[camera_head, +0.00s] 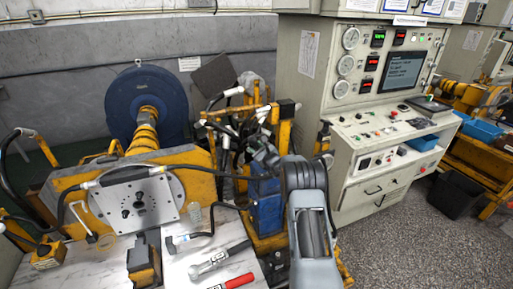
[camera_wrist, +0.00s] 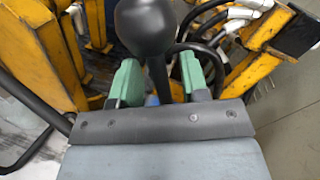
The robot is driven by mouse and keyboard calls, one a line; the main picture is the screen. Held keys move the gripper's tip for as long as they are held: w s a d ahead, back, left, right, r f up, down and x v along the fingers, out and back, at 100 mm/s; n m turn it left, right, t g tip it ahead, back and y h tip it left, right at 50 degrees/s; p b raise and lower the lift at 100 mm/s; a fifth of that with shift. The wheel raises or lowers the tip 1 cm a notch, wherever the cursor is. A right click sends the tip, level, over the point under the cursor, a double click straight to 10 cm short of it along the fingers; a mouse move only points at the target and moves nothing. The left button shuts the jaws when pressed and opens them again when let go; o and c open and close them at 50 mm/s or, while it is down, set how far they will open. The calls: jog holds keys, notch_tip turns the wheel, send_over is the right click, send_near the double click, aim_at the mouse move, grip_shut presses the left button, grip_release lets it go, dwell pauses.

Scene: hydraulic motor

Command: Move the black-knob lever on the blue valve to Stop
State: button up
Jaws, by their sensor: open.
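The black ball knob (camera_wrist: 147,25) of the lever shows large at the top of the wrist view. Its dark shaft (camera_wrist: 157,75) runs down from the knob between the two green fingers. My gripper (camera_wrist: 159,68) is open, with one finger on each side of the shaft and a gap visible on both sides. A small patch of blue shows low between the fingers. In the head view my gripper (camera_head: 258,150) is beside the yellow frame, above a blue block (camera_head: 266,205). I cannot pick out the knob there or read any Stop marking.
Hoses and yellow frame parts (camera_wrist: 275,60) crowd both sides of the gripper. A workbench (camera_head: 185,268) with a red-handled tool (camera_head: 238,281) lies to the left. A control console (camera_head: 365,150) stands to the right. Speckled floor (camera_head: 400,230) is open in front of it.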

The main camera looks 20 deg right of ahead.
jog(key=shift+w, duration=0.15)
grip_shut()
dwell(0.4)
